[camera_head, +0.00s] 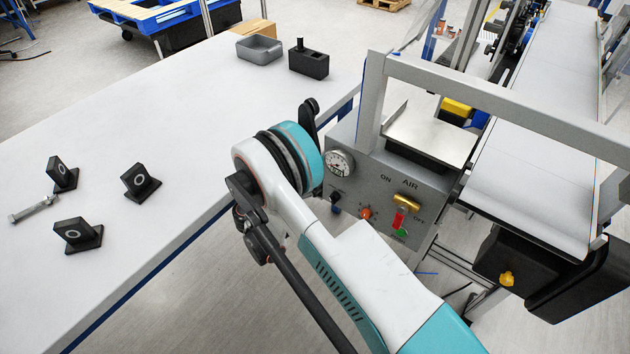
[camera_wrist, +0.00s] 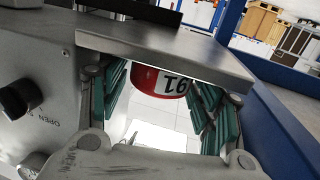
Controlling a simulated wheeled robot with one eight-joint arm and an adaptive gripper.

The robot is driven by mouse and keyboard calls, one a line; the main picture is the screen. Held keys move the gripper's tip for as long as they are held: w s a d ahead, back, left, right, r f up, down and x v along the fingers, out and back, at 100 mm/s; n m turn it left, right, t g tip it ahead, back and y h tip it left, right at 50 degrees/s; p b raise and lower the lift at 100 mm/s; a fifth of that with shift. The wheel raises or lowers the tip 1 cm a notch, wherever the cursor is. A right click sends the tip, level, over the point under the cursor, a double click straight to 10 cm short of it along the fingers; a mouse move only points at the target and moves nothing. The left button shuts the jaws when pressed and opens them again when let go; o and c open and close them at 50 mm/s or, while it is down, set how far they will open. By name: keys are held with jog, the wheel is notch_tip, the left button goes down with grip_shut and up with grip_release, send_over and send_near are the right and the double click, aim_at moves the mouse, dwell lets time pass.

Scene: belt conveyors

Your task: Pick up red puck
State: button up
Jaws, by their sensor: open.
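A red puck (camera_wrist: 146,80) with a white label and black printed digits shows in the wrist view. The edge of a metal plate hides its upper part in the picture. My gripper (camera_wrist: 157,90) is open, with one teal finger to the left of the puck and the other to its right. The puck shows between the fingers, and I see no clear grip on it. How far it is from the fingertips I cannot tell. In the head view my arm covers the middle, and I cannot make out the puck there.
A grey control box (camera_head: 350,190) with gauge and switches stands close to my arm, beside a metal frame (camera_head: 500,92). A conveyor (camera_head: 530,160) runs at the right. The white table (camera_head: 180,110) holds black brackets (camera_head: 78,234), a bolt (camera_head: 33,208) and a grey bin (camera_head: 259,50).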

jog(key=shift+w+d, duration=0.2)
jog(key=shift+d, duration=0.05)
jog(key=c, duration=0.9)
jog(key=shift+o, duration=0.2)
jog(key=shift+r, duration=0.15)
jog(key=shift+r+p, duration=0.55)
jog(key=s+f+p+v, duration=0.1)
jog(key=f+p+v, duration=0.2)
jog(key=v, duration=1.8)
jog(key=shift+f, duration=0.2)
